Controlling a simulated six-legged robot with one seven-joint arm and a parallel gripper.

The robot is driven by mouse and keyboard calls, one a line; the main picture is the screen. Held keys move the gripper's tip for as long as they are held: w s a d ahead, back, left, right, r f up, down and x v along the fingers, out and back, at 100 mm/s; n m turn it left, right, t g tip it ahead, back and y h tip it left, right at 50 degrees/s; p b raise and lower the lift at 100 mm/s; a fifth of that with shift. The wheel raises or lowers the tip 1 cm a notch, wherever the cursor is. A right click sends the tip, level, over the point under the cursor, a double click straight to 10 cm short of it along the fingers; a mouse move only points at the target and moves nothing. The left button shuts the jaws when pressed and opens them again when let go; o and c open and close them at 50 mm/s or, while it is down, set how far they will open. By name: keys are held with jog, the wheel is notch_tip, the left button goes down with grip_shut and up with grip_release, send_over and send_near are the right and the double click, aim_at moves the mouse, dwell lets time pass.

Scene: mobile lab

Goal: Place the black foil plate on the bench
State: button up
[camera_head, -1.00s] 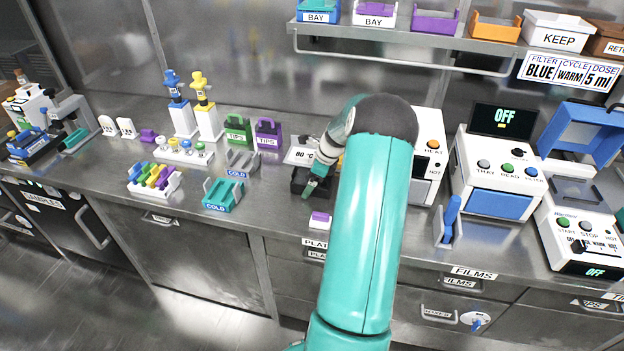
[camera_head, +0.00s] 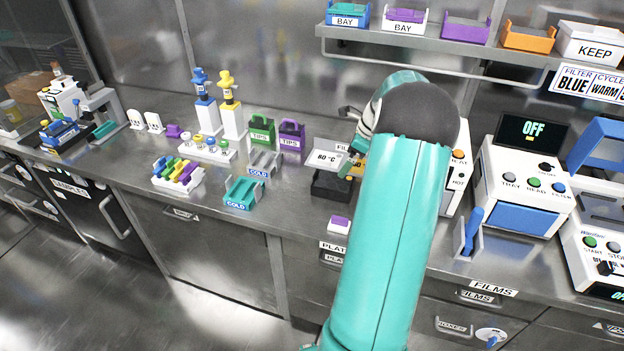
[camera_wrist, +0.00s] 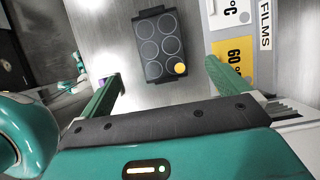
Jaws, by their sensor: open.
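A black plate with six round wells (camera_wrist: 145,57) lies on the steel bench (camera_wrist: 110,35) in the wrist view, with a yellow dot at one corner well. It is probably the black foil plate. In the head view it is the low dark block (camera_head: 330,188) on the bench, partly behind my arm. My gripper (camera_wrist: 162,70) is open, its two green fingers spread either side of the plate's near end, apart from it. Nothing is between the fingers. In the head view my gripper (camera_head: 350,162) is above and behind the plate, mostly hidden by my arm.
A yellow and white temperature card (camera_wrist: 235,50) lies right of the plate. A small purple-topped block (camera_head: 338,225) sits near the bench's front edge. A teal COLD rack (camera_head: 244,192) and purple TIPS box (camera_head: 291,136) stand left. A white machine (camera_head: 525,185) stands right.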

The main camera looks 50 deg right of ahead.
jog(key=w+a+r+n+h, duration=0.1)
jog(key=w+a+r+n, duration=0.1)
jog(key=a+r+n, duration=0.5)
jog(key=w+a+r+n+g, duration=0.1)
jog(key=a+r+n, duration=0.15)
jog(key=a, duration=0.95)
jog(key=w+a+r+n+h, duration=0.1)
jog(key=w+a+r+n, duration=0.1)
jog(key=a+r+n, duration=0.5)
jog(key=s+a+n+t, duration=0.1)
jog(key=s+a+n, duration=0.6)
jog(key=a, duration=0.5)
jog(key=s+a+n+t, duration=0.1)
jog(key=s+a+n, duration=0.7)
jog(key=a, duration=0.4)
jog(key=shift+a+f, duration=0.25)
jog(key=shift+f, duration=0.15)
